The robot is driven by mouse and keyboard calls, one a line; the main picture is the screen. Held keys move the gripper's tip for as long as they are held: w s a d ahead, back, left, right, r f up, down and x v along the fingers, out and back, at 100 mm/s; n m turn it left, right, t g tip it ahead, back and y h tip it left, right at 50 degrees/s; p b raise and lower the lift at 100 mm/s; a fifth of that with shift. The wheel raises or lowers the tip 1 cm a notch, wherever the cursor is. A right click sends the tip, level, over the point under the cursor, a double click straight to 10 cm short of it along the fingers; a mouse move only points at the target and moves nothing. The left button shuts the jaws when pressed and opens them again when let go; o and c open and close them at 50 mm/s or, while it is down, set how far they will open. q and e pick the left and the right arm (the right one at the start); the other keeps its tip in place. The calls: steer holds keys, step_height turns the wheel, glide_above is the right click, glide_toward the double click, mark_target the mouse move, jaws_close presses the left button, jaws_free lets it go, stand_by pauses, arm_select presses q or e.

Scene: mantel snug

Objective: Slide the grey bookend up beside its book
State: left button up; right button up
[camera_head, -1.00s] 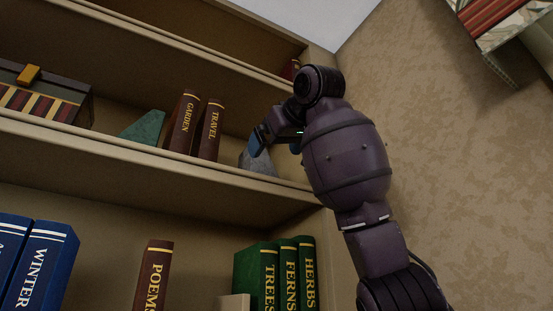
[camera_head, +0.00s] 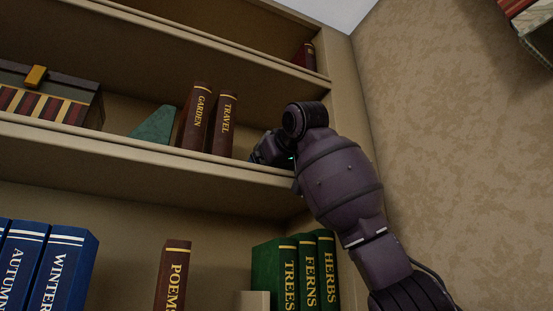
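The brown TRAVEL book (camera_head: 222,125) stands upright on the middle shelf, touching or nearly touching the brown GARDEN book (camera_head: 195,117) on its left. A green wedge-shaped bookend (camera_head: 154,126) is left of GARDEN. My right gripper (camera_head: 262,153) is low over the shelf, a short way right of TRAVEL. Its fingers are mostly hidden by the wrist, so I cannot tell whether they are open or shut. I cannot make out the grey bookend; my gripper covers the spot right of TRAVEL. My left gripper is not in view.
The shelf's front edge (camera_head: 130,150) runs below my gripper. The shelf's side panel and wall (camera_head: 440,150) are on the right. The lower shelf holds blue, brown and green books.

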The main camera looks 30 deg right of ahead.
steer(key=c, duration=1.4)
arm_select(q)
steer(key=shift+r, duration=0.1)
arm_select(e)
steer(key=shift+w+a, duration=0.1)
